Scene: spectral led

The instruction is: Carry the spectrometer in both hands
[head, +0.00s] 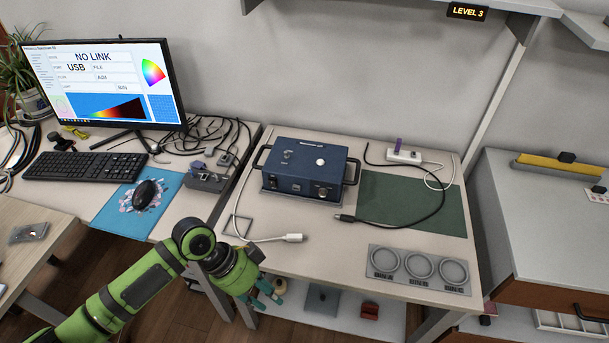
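The spectrometer is a dark blue box (305,171) with a black handle on its left and right sides. It sits flat on the light table (350,240), partly beside a green mat. A white knob shows on its top, and dials are on its front. My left gripper (266,296) is low at the table's front edge, below and left of the box and apart from it. Its teal fingers look spread, with nothing between them. My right gripper is not in view.
A white cable (275,239) and a black cable (401,219) lie near the box. A grey tray with three rings (420,269) is at front right. A power strip (404,156) stands behind. A monitor (100,85), keyboard (85,166) and mouse (145,194) are on the left desk.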

